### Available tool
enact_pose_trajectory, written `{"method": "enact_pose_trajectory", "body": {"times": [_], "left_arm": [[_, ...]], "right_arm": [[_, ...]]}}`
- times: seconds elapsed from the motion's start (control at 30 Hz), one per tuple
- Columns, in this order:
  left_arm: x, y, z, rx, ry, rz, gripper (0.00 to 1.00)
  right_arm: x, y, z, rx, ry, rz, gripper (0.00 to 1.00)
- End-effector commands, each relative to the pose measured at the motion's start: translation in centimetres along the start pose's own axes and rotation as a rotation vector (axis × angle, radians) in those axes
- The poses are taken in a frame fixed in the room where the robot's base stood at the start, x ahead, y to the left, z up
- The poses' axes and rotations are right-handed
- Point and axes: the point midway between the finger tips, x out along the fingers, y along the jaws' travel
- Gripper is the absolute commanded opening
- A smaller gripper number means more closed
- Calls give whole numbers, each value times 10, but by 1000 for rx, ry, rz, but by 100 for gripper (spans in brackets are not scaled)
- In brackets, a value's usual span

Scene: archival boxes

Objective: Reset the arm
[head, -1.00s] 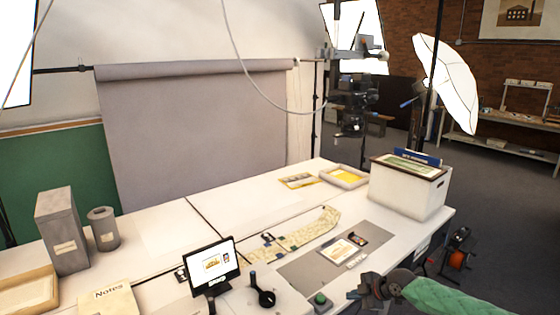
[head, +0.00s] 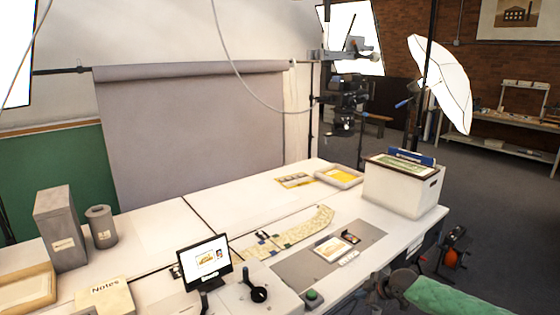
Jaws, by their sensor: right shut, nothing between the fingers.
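My right arm, in a green sleeve, comes in from the lower right of the head view. Its gripper (head: 378,288) is shut and empty, just off the front edge of the table, to the right of a green button (head: 313,296). The fingertips are small and dark here. My left gripper is not in view.
A camera (head: 347,95) hangs on a stand behind.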

Motion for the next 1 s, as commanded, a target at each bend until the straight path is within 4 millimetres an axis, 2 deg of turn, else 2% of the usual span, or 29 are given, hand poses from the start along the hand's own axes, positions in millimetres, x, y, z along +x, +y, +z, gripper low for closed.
{"method": "enact_pose_trajectory", "body": {"times": [0.13,0.3,0.4,0.5,0.63,0.73,0.87,1.0], "left_arm": [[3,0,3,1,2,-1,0],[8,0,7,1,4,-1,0],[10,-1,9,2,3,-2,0],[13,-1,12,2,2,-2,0],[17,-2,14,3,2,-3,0],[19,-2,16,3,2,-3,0],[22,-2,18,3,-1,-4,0],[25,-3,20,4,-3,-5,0]], "right_arm": [[-9,44,14,57,-54,107,0],[-17,98,8,125,-76,250,0],[-12,116,7,175,-82,321,0],[-2,123,11,230,-88,379,0],[19,115,25,305,-102,432,0],[40,97,41,363,-117,458,0],[69,61,69,436,-149,474,0],[99,10,102,505,-193,470,0]]}}
